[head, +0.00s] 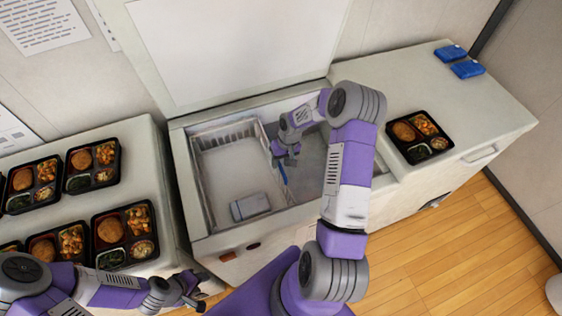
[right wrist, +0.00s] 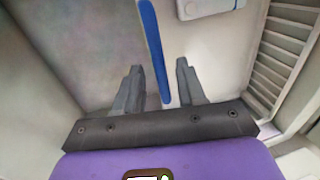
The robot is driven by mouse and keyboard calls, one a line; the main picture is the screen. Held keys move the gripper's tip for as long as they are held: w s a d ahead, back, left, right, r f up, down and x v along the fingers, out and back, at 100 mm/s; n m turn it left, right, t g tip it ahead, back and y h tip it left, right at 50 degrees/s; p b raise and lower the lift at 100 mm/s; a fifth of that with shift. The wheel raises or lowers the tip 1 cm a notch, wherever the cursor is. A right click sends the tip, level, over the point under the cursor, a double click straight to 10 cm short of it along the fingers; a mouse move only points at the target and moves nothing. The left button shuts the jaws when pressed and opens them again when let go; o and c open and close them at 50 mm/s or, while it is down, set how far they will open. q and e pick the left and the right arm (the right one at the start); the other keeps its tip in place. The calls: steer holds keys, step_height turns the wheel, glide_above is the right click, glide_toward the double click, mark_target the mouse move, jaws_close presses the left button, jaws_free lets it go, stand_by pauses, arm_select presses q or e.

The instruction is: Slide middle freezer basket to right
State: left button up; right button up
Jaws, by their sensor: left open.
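The freezer (head: 250,225) stands open with its lid up. A pale basket (head: 224,136) with slotted ends sits in its left part, and its slotted side shows in the right wrist view (right wrist: 285,55). A blue strip (head: 284,176) runs along the basket's right edge. My right gripper (head: 287,160) reaches down into the freezer at that edge. In the right wrist view, its fingers (right wrist: 160,88) are apart with the blue strip (right wrist: 151,45) between them; I cannot tell whether they touch it. My left gripper (head: 193,290) is open and empty, outside the freezer's front left.
A grey-white box (head: 250,206) lies in the basket. The freezer's right part is partly hidden by my arm. Filled bento trays (head: 124,235) cover the left counter. Another bento tray (head: 418,136) and blue packs (head: 467,69) lie on the right counter.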

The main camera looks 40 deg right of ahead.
steer(key=shift+c, duration=0.2)
jaws_close()
stand_by(0.3)
